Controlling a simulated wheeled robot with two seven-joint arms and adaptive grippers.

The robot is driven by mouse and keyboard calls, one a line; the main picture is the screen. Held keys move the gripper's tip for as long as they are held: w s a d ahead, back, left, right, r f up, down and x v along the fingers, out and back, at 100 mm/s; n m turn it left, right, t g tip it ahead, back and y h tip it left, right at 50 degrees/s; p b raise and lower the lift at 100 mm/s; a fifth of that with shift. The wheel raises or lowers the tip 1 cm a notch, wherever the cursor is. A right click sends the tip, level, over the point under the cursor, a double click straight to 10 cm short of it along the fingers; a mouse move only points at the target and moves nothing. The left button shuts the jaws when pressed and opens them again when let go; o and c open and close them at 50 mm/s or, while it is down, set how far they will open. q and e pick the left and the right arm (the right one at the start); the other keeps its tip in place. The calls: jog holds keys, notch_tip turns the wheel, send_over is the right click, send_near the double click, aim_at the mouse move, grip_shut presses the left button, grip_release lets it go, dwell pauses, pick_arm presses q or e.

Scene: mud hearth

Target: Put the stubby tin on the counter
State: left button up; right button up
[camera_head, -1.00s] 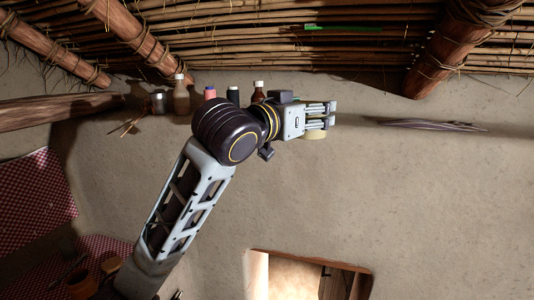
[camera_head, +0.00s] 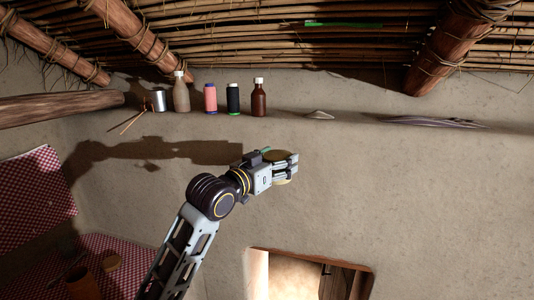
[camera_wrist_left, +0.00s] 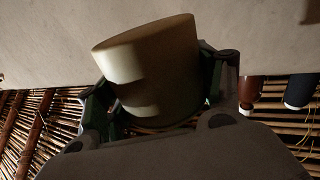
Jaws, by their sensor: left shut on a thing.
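My left gripper (camera_head: 287,168) is shut on a short, wide, cream-coloured tin, the stubby tin (camera_head: 277,155). It holds the tin in the air in front of the mud wall, below the ledge. In the left wrist view the tin (camera_wrist_left: 150,65) sits between the two fingers and looks tilted, with its lower part hidden by the gripper. A surface with a red checked cloth (camera_head: 115,248) is at the lower left; I cannot tell whether it is the counter. My right gripper is not in view.
A clay pot (camera_head: 83,284) stands at lower left. A wall opening (camera_head: 310,277) is below.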

pick_arm(q)
jog(key=a+f+n+t+y, duration=0.15)
jog(key=a+f, duration=0.25)
jog(key=f, duration=0.4)
jog(key=a+f+n+y+b, duration=0.15)
jog(key=a+f, duration=0.25)
jog(key=f, duration=0.5)
jog(key=a+f+n+t+y, duration=0.15)
jog(key=a+f, duration=0.25)
jog(key=f, duration=0.4)
jog(key=s+a+f+n+y, duration=0.1)
jog(key=s+a+f+y, duration=0.2)
jog(key=s+a+f, duration=0.3)
jog(key=s+a+f+n+y, duration=0.2)
jog(key=s+a+f, duration=0.4)
jog(key=f, duration=0.7)
jog(key=shift+s+a+f+t+y+b, duration=0.35)
jog(key=shift+s+t+y, duration=0.05)
jog(key=shift+s+y, duration=0.35)
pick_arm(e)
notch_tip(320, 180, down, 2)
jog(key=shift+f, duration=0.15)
pick_arm(q)
jog(key=shift+r, duration=0.1)
